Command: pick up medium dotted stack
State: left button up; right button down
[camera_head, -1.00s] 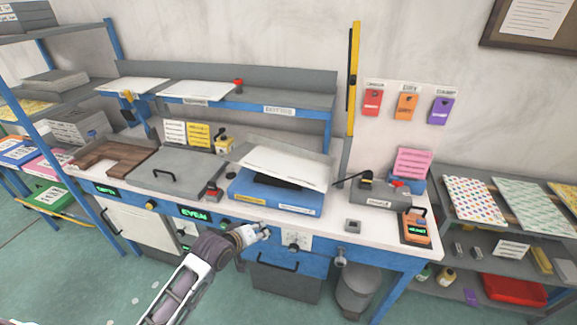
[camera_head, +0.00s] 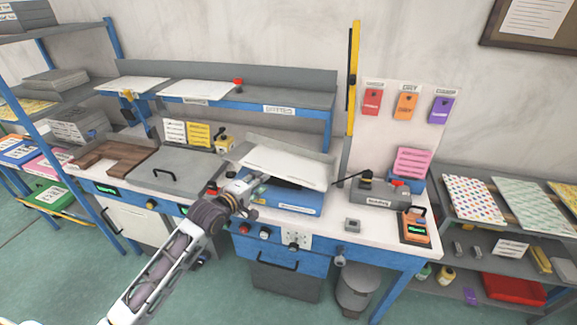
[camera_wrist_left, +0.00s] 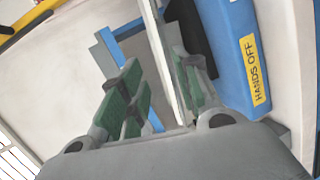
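A white paper stack (camera_head: 285,165) lies tilted on top of the blue machine (camera_head: 285,200) in the middle of the bench. I cannot tell from its face whether it is the medium dotted one. My left gripper (camera_head: 252,186) is at the stack's left front edge. In the left wrist view its green-padded fingers (camera_wrist_left: 162,80) stand apart, with the thin pale edge of the stack (camera_wrist_left: 157,38) between them. The fingers do not look closed on it. My right gripper is not in view.
A yellow "HANDS OFF" label (camera_wrist_left: 255,70) is on the blue machine close to the fingers. White sheets (camera_head: 197,91) lie on the raised shelf. Colour-dotted sheets (camera_head: 473,200) lie on the right rack. A grey device (camera_head: 380,193) stands right of the machine.

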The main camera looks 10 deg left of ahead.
aim_at(279, 168)
pick_arm(q)
jog(key=shift+w, duration=0.1)
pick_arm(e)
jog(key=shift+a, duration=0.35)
pick_arm(q)
jog(key=shift+x, duration=2.1)
jog(key=shift+p+x, duration=0.3)
jog(key=shift+x, duration=1.4)
jog(key=shift+w+d+f, duration=0.1)
jog(key=shift+w+d, duration=0.05)
jog(key=shift+w, duration=0.15)
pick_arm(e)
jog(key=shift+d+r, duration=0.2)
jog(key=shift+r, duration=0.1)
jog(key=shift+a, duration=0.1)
pick_arm(q)
jog(key=shift+w, duration=0.15)
jog(key=shift+p+x, duration=0.4)
jog(key=shift+x, duration=2.1)
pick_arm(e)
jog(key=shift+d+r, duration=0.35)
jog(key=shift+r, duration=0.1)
